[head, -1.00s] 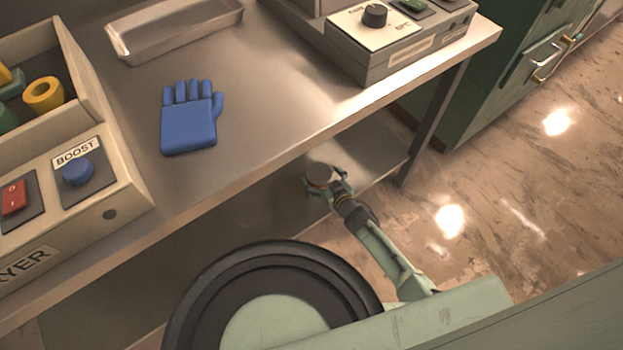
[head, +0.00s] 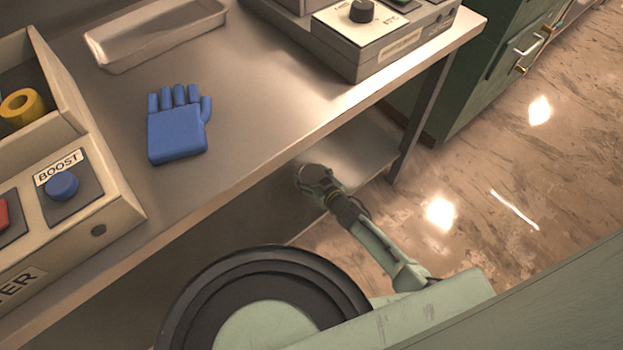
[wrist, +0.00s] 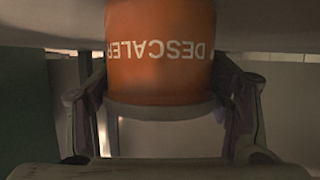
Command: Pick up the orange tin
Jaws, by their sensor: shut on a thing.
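The orange tin (wrist: 160,75) fills the top middle of the wrist view. It has a white "DESCALER" label, which reads upside down there, and a grey rim. My gripper (wrist: 162,112) is shut on the tin, one finger on each side of it. In the head view my gripper (head: 318,184) is low beside the table's front edge, above the lower shelf. The tin's round grey end (head: 312,173) shows between the fingers, and its orange side is hardly visible from there.
The steel table top (head: 235,135) overhangs close to my gripper. On it are a blue glove (head: 177,130), a metal tray (head: 150,35), a beige control box (head: 100,205) and a grey control unit (head: 375,50). A lower shelf (head: 365,150) lies beneath. Open floor (head: 480,170) is at right.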

